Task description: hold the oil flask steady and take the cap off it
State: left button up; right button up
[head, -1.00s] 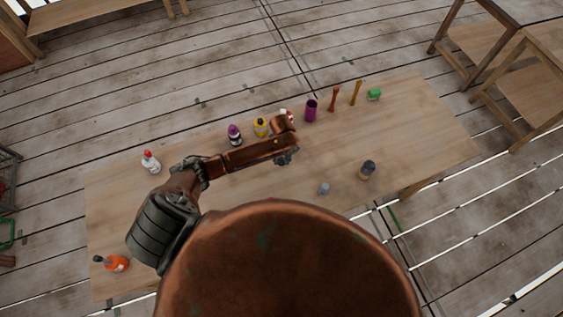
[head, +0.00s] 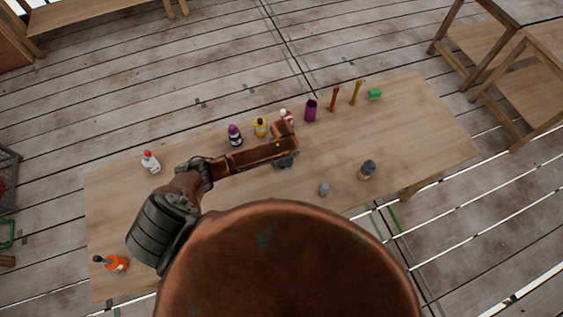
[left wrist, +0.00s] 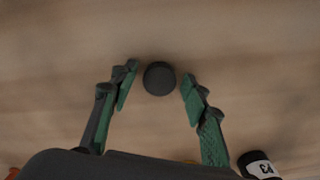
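My left gripper (head: 285,161) hangs over the middle of the table, at the end of the copper arm. In the left wrist view its two green-padded fingers (left wrist: 160,88) are apart. A dark round top (left wrist: 158,78), seen from straight above, sits between them, with a gap to each finger. It looks like the cap of the oil flask, but its body is hidden below it, and in the head view the arm and gripper cover this spot. My right gripper is in neither view.
Behind the gripper stand a dark purple-capped bottle (head: 235,135), a yellow bottle (head: 260,127) and a purple cup (head: 311,111). The table's (head: 430,140) right end is clear.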

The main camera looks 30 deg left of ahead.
aim_at(282, 163)
pick_arm(q)
notch_tip(282, 163, up, 12)
jog(key=shift+r, duration=0.15)
dwell(0.6)
